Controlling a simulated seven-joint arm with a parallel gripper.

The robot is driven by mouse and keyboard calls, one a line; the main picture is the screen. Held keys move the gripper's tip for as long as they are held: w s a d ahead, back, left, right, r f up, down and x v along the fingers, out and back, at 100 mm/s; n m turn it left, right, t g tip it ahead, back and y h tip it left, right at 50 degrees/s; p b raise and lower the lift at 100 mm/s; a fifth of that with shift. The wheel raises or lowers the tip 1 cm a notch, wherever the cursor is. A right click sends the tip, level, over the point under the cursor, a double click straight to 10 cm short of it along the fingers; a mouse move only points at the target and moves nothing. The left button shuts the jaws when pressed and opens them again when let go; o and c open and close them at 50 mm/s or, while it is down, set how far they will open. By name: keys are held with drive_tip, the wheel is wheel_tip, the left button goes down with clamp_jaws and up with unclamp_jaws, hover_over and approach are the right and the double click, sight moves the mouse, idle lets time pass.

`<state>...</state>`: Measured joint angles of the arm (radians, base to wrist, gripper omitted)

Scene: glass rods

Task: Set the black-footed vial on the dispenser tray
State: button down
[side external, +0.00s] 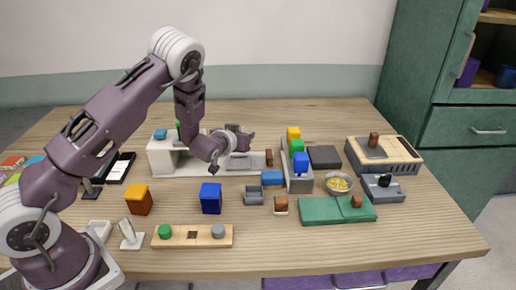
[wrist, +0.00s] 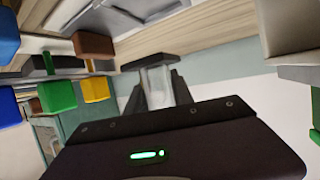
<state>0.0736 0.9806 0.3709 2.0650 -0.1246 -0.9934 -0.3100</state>
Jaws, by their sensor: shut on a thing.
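My gripper (side external: 243,139) reaches out sideways above the long white base of a stepped white stand (side external: 160,157). In the wrist view my gripper (wrist: 158,92) is shut on a clear, whitish glass piece (wrist: 157,82), taken as the vial. A dark slab (wrist: 147,62) shows at its far end; I cannot tell whether it is the black foot or part of the fingers. In the side view the vial is too small to make out. The white stand may be the dispenser, its low base (side external: 256,170) the tray; I cannot tell for sure.
A grey rack with yellow, green and blue blocks (side external: 301,161) stands right of the base. A brown block (side external: 269,158) stands on the base's right end. Orange (side external: 138,200) and blue (side external: 211,198) cubes stand in front.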

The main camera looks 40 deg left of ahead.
sight(242, 158)
drive_tip(key=shift+s+a+f, duration=0.15)
drive_tip(key=shift+a, duration=0.3)
drive_tip(key=shift+f, duration=2.75)
drive_tip(key=c, duration=1)
unclamp_jaws()
